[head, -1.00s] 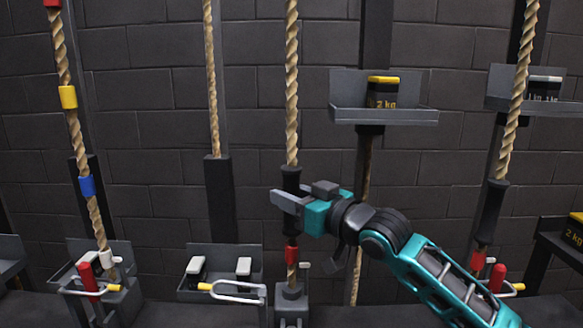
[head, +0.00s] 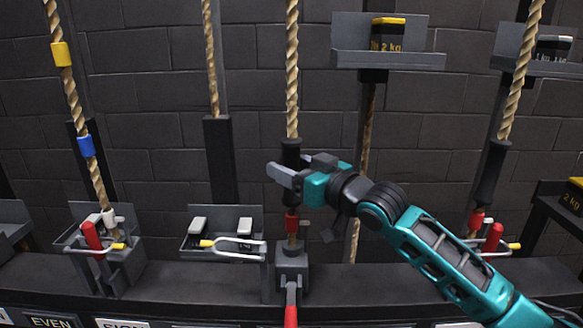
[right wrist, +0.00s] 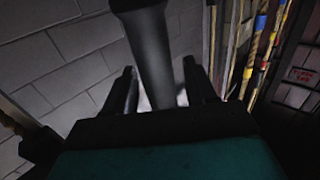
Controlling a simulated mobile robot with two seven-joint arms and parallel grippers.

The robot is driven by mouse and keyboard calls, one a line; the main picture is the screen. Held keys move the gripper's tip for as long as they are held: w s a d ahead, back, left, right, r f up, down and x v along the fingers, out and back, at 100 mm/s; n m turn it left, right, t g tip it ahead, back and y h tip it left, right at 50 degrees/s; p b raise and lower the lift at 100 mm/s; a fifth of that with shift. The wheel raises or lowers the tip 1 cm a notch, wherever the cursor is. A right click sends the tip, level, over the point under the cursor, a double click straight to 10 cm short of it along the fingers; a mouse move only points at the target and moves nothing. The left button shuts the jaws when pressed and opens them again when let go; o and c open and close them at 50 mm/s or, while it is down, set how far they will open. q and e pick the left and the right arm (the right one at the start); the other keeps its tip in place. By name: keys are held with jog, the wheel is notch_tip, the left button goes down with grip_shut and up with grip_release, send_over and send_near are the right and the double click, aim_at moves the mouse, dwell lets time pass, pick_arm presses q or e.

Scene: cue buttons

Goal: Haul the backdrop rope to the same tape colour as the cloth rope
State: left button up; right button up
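A tan rope (head: 292,85) hangs in the middle, with a black sleeve (head: 291,156) and red tape (head: 292,222) below it. My right gripper (head: 280,176) is at this sleeve. In the right wrist view the black sleeve (right wrist: 150,45) stands between the two parted fingers (right wrist: 160,88), with gaps beside it. The right rope (head: 517,85) has a black sleeve and red tape (head: 476,218). I cannot read which rope is backdrop or cloth. My left gripper is out of view.
Red levers stand at the left rope (head: 92,236), the middle rope (head: 291,312) and the right rope (head: 494,236). A tray with white-topped weights (head: 197,226) sits left of the middle rope. A shelf (head: 388,60) holds a 2 kg weight. Labels (head: 50,321) line the front.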

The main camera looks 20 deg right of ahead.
jog(key=shift+s+d, duration=0.1)
jog(key=v, duration=1.2)
jog(key=shift+s+p, duration=0.3)
jog(key=shift+p, duration=0.15)
jog(key=shift+d+r, duration=0.1)
jog(key=shift+d, duration=0.05)
